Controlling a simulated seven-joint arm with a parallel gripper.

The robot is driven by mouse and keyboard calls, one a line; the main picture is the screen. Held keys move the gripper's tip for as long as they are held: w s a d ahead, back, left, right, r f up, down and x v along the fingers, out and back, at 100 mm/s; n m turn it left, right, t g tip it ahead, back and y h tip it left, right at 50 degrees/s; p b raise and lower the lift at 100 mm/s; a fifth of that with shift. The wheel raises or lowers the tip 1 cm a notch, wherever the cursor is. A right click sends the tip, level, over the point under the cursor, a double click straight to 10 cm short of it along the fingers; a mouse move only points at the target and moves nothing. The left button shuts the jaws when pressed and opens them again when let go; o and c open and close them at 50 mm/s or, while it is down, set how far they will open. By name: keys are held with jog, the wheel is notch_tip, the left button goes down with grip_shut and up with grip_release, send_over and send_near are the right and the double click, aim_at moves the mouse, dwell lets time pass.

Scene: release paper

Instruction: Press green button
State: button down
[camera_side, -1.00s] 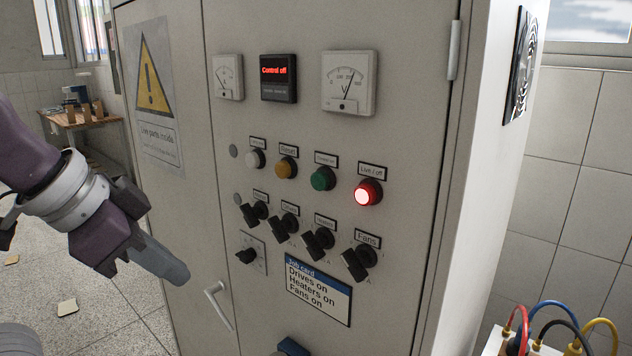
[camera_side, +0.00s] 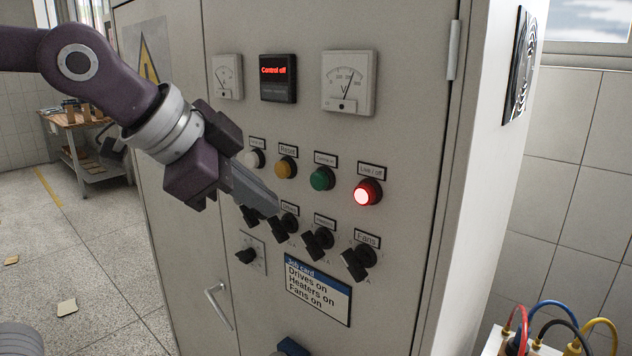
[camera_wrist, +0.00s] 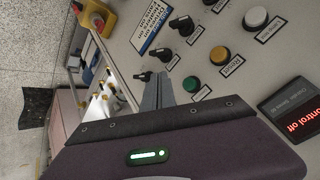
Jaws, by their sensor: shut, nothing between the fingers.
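The green button (camera_side: 322,178) is on the cabinet's front panel, between the amber and red buttons. In the wrist view the green button (camera_wrist: 190,84) lies just right of my fingers. My gripper (camera_side: 272,209) is shut and empty. In the side view its tips are left of and lower than the green button, overlapping the upper left knobs in the picture. In the wrist view my gripper's fingers (camera_wrist: 157,90) point toward the panel. I see no contact with the button. The display (camera_side: 277,79) reads "Control off".
The amber button (camera_side: 286,168) and lit red button (camera_side: 368,193) flank the green one. Several black knobs stick out below, including the Fans knob (camera_side: 358,261). A door handle (camera_side: 218,306) is lower left.

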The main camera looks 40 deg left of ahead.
jog(key=w, duration=0.6)
jog(key=shift+w, duration=0.15)
dwell(1.8)
jog(key=shift+w, duration=0.35)
jog(key=shift+w, duration=0.5)
dwell(0.5)
jog(key=shift+s, duration=0.9)
jog(key=s, duration=0.5)
